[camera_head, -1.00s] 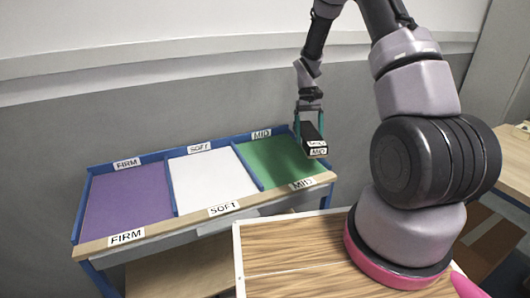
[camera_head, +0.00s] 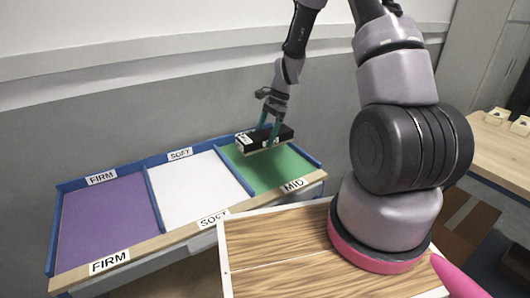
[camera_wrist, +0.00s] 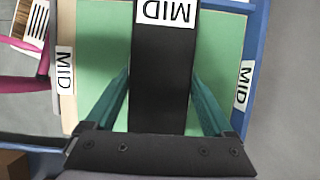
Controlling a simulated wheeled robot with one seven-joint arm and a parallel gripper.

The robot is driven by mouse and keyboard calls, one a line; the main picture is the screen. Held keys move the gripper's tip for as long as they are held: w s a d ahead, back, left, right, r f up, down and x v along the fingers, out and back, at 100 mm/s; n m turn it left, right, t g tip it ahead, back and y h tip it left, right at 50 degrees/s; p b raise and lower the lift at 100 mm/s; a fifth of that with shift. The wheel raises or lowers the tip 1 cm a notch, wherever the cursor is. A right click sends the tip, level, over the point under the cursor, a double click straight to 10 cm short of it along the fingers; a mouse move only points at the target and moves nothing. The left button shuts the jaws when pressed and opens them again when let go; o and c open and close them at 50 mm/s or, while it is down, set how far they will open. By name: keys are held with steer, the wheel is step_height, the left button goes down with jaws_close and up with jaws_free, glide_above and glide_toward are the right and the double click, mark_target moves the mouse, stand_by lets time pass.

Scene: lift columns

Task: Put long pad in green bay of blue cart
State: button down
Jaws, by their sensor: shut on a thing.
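The long pad (camera_head: 264,139) is a black block with a white MID label on its end. My gripper (camera_head: 268,138) is shut on it, with teal fingers on both sides of the pad. The pad is over the green bay (camera_head: 268,172) at the right end of the blue cart (camera_head: 152,160). In the wrist view the pad (camera_wrist: 161,75) lies between the fingers, with green bay floor (camera_wrist: 100,45) on both sides. I cannot tell whether the pad touches the bay floor; it looks held above it.
The cart's white SOFT bay (camera_head: 195,185) and purple FIRM bay (camera_head: 108,220) are empty. Blue dividers separate the bays, and a wooden front rail (camera_head: 150,240) carries labels. Another wooden table (camera_head: 495,150) with small items stands at the far right.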

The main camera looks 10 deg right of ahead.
mark_target(265, 158)
steer(key=shift+f, duration=2.8)
steer(key=shift+f, duration=0.1)
jaws_free()
